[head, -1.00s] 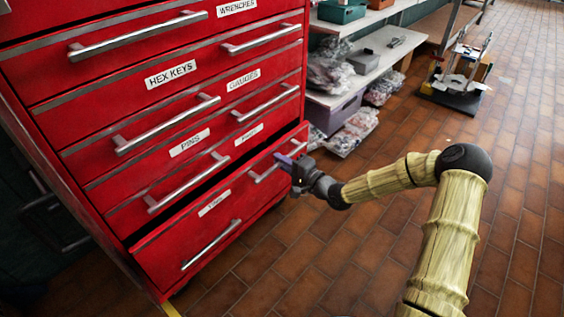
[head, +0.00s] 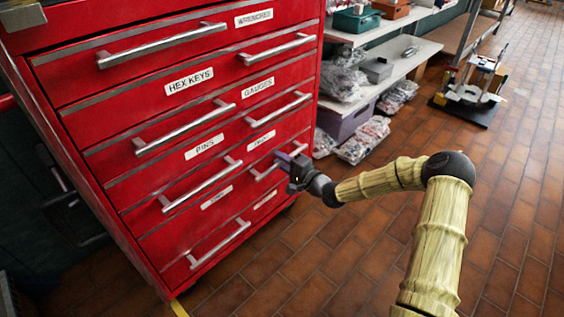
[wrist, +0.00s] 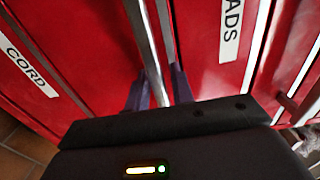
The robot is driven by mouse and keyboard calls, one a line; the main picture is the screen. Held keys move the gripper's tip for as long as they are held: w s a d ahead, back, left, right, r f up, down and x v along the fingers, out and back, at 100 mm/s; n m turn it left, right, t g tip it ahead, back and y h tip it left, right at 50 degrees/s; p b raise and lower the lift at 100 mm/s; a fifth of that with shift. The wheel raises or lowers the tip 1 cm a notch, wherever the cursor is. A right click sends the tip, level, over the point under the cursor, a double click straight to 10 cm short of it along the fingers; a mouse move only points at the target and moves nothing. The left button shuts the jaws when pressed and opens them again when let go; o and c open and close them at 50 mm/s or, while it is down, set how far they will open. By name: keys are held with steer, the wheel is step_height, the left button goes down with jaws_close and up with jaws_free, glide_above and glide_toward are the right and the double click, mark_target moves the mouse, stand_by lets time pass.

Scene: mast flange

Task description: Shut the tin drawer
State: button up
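The tin drawer (head: 182,222) is the second-lowest front in the red cabinet. Its small label (head: 216,197) is too blurred to read in the head view. The front looks flush with the drawers around it, and I see no dark gap above it. My gripper (head: 284,163) is at the right side of this front, on its metal handle (head: 263,175). In the wrist view the handle bar (wrist: 148,40) runs between the two purple fingers (wrist: 157,90), which sit close on both sides. The gripper looks shut on it.
The cord drawer (wrist: 28,70) lies below, with its own handle (head: 219,245); the pads drawer (wrist: 232,25) lies above. A shelf (head: 395,65) with boxes and bags stands behind, right of the cabinet. The brick floor (head: 300,265) in front is clear.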

steer(key=shift+o, duration=0.7)
steer(key=shift+d, duration=0.1)
steer(key=shift+s+d, duration=0.15)
steer(key=p+v, duration=0.7)
steer(key=v, duration=1)
